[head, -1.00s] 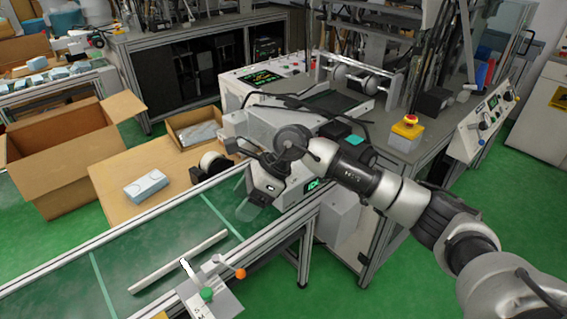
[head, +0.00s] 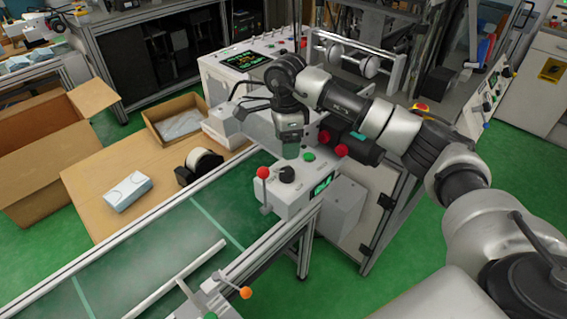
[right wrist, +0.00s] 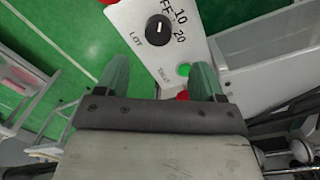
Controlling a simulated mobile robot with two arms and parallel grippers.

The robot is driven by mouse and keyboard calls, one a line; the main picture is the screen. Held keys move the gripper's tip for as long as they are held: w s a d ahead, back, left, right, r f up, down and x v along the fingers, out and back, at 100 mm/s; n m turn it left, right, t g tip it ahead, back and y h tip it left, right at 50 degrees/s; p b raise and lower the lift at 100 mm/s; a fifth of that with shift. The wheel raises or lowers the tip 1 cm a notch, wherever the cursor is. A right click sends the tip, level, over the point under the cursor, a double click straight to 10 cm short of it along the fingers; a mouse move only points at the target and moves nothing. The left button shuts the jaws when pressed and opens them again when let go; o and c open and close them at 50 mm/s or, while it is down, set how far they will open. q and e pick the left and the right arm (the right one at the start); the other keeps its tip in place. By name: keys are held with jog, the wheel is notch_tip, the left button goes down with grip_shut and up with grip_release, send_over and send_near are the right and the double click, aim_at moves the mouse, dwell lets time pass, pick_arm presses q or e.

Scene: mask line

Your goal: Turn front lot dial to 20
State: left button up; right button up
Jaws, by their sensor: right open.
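The lot dial (head: 287,174) is a round black knob on top of a small light-grey control box (head: 297,201) at the conveyor's edge. In the right wrist view the dial (right wrist: 160,30) has a white mark that points roughly at the OFF label; 10 and 20 are printed to its right. My right gripper (head: 290,150) points down above and just behind the dial in the head view. My left gripper is not in view.
A red-knobbed lever (head: 262,173) stands left of the dial. A lit display (head: 321,187) is on the box front. The green conveyor (head: 150,245) is clear at left.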

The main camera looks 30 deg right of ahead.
aim_at(287, 171)
jog(key=f, duration=0.5)
jog(key=shift+s+p, duration=0.35)
notch_tip(287, 171, down, 3)
jog(key=shift+f, duration=0.35)
jog(key=c, duration=0.9)
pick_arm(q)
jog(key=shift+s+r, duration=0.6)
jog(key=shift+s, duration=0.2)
